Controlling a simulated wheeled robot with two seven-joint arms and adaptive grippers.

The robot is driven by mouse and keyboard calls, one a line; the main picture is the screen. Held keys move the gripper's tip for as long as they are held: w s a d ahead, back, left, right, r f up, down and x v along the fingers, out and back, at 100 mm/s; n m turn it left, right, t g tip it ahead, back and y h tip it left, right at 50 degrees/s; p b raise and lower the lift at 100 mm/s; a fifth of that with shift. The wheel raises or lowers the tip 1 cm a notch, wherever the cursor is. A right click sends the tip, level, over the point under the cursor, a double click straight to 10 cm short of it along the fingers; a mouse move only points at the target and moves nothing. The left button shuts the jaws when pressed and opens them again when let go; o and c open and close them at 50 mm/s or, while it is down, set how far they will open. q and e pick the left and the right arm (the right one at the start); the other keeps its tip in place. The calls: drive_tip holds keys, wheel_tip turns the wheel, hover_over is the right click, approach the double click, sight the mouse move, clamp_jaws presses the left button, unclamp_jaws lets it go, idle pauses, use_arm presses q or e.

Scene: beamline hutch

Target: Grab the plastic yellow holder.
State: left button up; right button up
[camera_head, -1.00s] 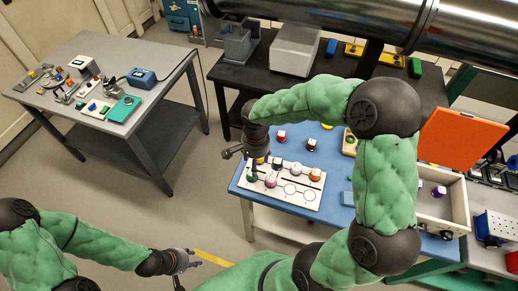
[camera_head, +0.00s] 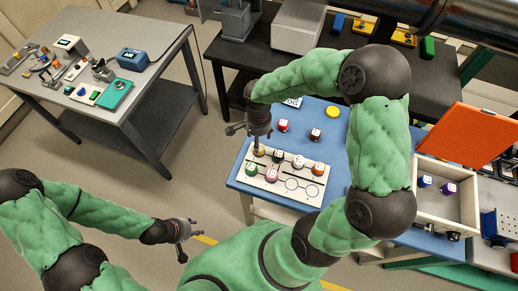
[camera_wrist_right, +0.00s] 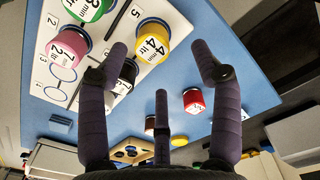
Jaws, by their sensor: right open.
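The yellow holder (camera_wrist_right: 153,42) has a white top marked 4 and stands on a white numbered board (camera_wrist_right: 48,78). In the head view its yellow side (camera_head: 259,152) shows just below my right gripper (camera_head: 250,132). In the right wrist view my right gripper (camera_wrist_right: 160,60) has its fingers spread and holds nothing. The holder appears between the two upper fingertips, with no clear contact. A black holder (camera_wrist_right: 126,72) is close beside it, partly behind a finger. My left gripper (camera_head: 184,238) is away from the tables at lower left, its fingers apart and empty.
Pink (camera_wrist_right: 70,45) and green (camera_wrist_right: 88,8) holders share the board. An open drawer box (camera_head: 445,205) is at right. A grey table (camera_head: 150,95) is at left.

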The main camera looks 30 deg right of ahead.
drive_tip(key=f, duration=0.2)
drive_tip(key=s+f, duration=0.1)
drive_tip(key=f, duration=0.1)
drive_tip(key=shift+a+b, duration=0.1)
drive_tip(key=shift+b, duration=0.3)
drive_tip(key=shift+w+f, duration=0.1)
drive_tip(key=shift+f, duration=0.45)
drive_tip(key=c, duration=1.3)
